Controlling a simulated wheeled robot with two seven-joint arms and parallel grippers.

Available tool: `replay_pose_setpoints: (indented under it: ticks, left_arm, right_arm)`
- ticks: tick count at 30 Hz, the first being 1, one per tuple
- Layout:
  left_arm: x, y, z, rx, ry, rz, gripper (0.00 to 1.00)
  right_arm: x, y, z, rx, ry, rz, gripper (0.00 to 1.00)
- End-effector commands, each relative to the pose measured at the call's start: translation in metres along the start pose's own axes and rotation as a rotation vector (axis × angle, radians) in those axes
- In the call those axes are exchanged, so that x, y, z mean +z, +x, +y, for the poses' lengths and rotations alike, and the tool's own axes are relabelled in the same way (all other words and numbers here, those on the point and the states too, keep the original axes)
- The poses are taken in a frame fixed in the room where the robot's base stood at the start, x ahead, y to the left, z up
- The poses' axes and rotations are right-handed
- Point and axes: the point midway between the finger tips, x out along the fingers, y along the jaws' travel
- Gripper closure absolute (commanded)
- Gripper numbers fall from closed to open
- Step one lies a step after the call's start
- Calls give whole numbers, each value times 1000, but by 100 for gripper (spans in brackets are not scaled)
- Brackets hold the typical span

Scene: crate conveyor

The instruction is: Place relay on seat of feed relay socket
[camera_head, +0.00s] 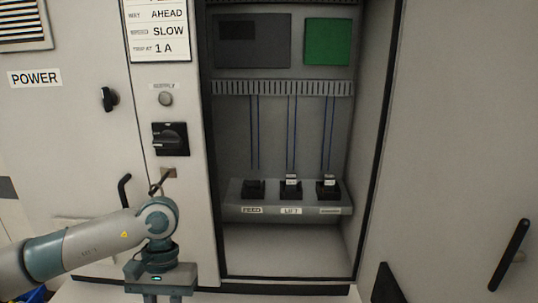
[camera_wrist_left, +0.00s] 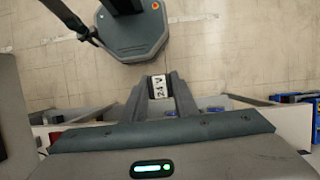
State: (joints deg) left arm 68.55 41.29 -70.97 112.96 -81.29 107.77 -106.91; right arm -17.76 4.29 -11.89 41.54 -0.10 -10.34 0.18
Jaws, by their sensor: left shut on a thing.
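My left gripper (camera_wrist_left: 162,88) is shut on the relay (camera_wrist_left: 158,87), a small pale block marked 24V, held between the fingertips in the left wrist view. In the head view the left gripper's body (camera_head: 160,278) is at the lower left, in front of the cabinet; its fingertips and the relay are not visible there. The feed relay socket (camera_head: 253,189) is a black block at the left end of the grey shelf, above the FEED label, with nothing seated on it. The gripper is left of and apart from it. My right gripper is in neither view.
The LIFT socket (camera_head: 291,190) and a third socket (camera_head: 328,191) each carry a pale-topped relay. The shelf (camera_head: 237,210) sits inside the open cabinet, whose left frame (camera_head: 209,170) stands between gripper and sockets. Blue wires (camera_head: 290,130) hang above. A black handle (camera_head: 510,255) is at right.

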Motion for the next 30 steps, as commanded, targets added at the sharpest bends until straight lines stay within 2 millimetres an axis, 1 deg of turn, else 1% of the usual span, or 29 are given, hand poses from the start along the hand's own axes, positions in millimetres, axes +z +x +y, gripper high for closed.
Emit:
replay_pose_setpoints:
  ticks: [19,22,26,29,30]
  left_arm:
    - [0,0,-1,0,-2,0,96]
    - [-1,3,-1,0,-2,-1,96]
    - [-4,18,0,1,-3,-5,96]
    - [-8,40,0,2,-5,-6,96]
    - [-10,51,0,2,-5,-8,96]
  right_arm:
    - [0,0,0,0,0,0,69]
    - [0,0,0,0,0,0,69]
    - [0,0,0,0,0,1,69]
    - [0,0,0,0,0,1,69]
    - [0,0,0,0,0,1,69]
